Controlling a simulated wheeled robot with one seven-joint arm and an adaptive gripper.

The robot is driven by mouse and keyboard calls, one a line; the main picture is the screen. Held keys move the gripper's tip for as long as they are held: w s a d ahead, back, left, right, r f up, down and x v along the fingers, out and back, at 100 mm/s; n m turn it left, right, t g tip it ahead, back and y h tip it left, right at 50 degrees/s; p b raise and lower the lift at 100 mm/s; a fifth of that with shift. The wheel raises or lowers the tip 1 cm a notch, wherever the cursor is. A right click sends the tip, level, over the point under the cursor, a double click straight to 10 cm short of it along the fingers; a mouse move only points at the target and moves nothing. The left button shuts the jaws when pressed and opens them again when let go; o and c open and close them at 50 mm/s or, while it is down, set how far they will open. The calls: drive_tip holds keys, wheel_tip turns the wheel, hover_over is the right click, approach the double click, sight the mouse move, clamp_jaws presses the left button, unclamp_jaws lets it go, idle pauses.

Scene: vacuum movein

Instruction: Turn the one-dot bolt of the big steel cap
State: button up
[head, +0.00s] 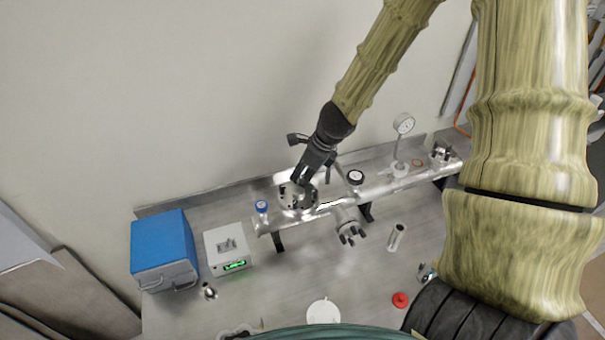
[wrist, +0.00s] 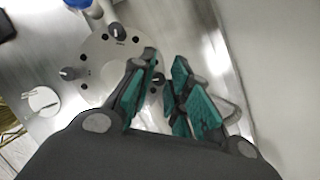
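The big steel cap (wrist: 95,55) is a round grey flange with holes and black bolts around its rim. It also shows on the steel shelf in the head view (head: 298,203). One bolt (wrist: 117,32) is at its top and another (wrist: 68,73) at its left. A third bolt (wrist: 157,80) shows between my fingers. The marks are too small to tell which bolt has one dot. My gripper (wrist: 168,62) has teal pads, with a gap between the fingers; it is over the cap's right edge. In the head view my gripper (head: 302,180) reaches down to the cap.
A blue-capped bottle (head: 262,207) stands left of the cap. A clamped fitting (head: 348,230) hangs in front. A blue box (head: 163,245) and a white device (head: 228,247) are at the left.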

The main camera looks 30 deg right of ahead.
idle(0.3)
drive_tip(key=v, duration=1.2)
idle(0.4)
